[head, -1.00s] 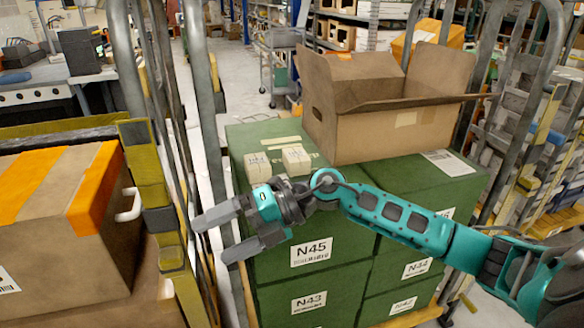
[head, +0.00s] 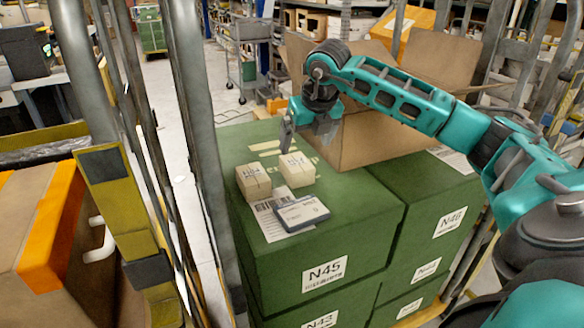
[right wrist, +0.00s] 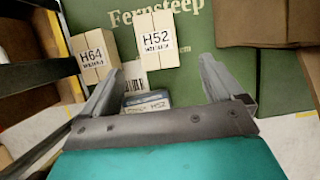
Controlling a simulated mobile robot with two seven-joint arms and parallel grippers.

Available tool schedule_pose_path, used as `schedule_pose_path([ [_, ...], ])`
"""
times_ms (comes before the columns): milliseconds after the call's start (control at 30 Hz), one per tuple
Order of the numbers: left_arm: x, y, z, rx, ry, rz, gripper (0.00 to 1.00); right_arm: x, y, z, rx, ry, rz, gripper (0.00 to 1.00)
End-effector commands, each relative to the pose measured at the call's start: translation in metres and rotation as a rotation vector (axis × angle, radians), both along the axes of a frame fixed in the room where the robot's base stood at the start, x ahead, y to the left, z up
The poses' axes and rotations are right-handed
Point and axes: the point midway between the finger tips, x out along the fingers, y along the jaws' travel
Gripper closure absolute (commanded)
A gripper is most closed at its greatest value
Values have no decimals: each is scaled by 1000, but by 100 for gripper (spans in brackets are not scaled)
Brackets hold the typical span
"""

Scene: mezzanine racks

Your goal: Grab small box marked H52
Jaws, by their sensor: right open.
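The small tan box marked H52 (right wrist: 155,40) shows in the right wrist view, just beyond the space between my fingers. In the head view it is the right one of two small boxes (head: 297,171) on the green stack. My right gripper (head: 305,139) is open and points down above and behind it; both fingers (right wrist: 158,78) also show in the wrist view, with nothing between them. A second small box marked H64 (right wrist: 93,57) stands at its left, also in the head view (head: 253,182). My left gripper is not in view.
A flat grey-blue packet (head: 301,212), also labelled H52 in the wrist view, lies in front of the small boxes on a paper label. An open cardboard carton (head: 375,140) stands behind right. Metal cage posts (head: 200,120) rise at left. Green crates (head: 330,240) support everything.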

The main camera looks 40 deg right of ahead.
Motion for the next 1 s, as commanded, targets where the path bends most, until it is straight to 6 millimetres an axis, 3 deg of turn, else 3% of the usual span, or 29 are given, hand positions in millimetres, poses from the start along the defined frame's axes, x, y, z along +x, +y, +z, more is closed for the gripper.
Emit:
schedule_pose_path([
  [200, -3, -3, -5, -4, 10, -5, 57, 15, -4, -37, 2, 2, 0, 6],
  [467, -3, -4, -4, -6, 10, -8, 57, 24, -6, -56, 2, 0, 1, 6],
  [700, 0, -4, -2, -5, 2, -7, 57, 40, -10, -87, 3, 1, 1, 6],
  [1000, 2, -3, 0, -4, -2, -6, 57, 43, -11, -94, 1, 0, 3, 6],
])
